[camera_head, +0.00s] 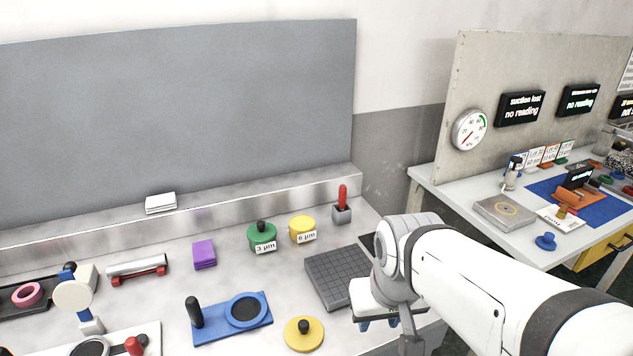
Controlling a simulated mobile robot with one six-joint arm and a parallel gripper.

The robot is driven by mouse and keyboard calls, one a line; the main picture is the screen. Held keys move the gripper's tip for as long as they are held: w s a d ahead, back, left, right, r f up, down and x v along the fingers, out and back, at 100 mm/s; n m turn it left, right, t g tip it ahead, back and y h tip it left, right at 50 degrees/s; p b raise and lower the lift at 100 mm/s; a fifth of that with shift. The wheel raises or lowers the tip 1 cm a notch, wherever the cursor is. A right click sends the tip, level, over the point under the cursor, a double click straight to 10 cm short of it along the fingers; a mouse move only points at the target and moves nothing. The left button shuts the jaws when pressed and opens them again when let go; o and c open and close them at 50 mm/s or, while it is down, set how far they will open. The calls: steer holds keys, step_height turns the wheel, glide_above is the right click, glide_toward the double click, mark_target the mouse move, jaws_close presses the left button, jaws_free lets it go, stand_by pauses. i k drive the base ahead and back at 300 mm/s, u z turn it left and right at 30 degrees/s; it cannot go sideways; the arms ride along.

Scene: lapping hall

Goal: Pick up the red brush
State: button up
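A red upright handle (342,193), which looks like the red brush, stands in a small grey block (341,214) at the back right of the bench. Its lower end is hidden in the block. My gripper (378,324) is at the front right of the bench, nearer to me and to the right of the brush, well apart from it. Its blue fingertips are spread with a gap between them, and I see nothing held.
A blue plate (230,320) and a yellow disc (303,333) are nearer. A second table (460,203) stands at right.

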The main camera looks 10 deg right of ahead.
mark_target(342, 191)
steer(key=u, duration=2.8)
steer(key=k, duration=1.75)
steer(key=z, duration=1.8)
steer(key=i, duration=1)
steer(key=z, duration=0.1)
